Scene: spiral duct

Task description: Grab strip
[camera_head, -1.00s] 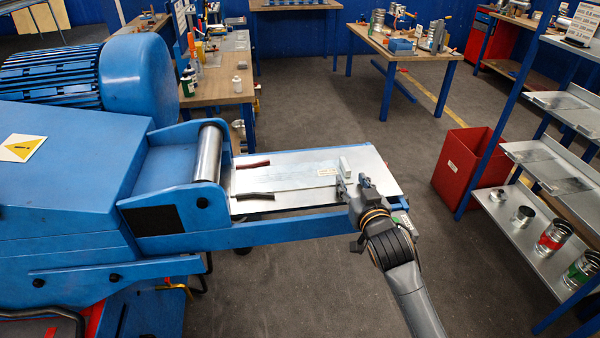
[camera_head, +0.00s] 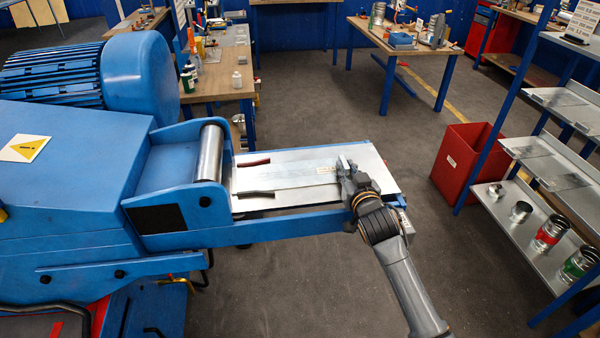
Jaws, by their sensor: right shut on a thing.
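A thin metal strip (camera_head: 292,177) lies flat on the metal bed (camera_head: 385,178) of the blue machine, its left end near the steel roller (camera_head: 209,153). My right gripper (camera_head: 346,169) is at the strip's right end and is shut on it; the fingers partly hide that end. My left gripper is not in view.
A dark red piece (camera_head: 253,163) and a black piece (camera_head: 257,194) lie on the bed beside the strip. The blue machine (camera_head: 70,170) fills the left. A red bin (camera_head: 462,160) and a shelf rack (camera_head: 545,160) stand at right. The floor between is clear.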

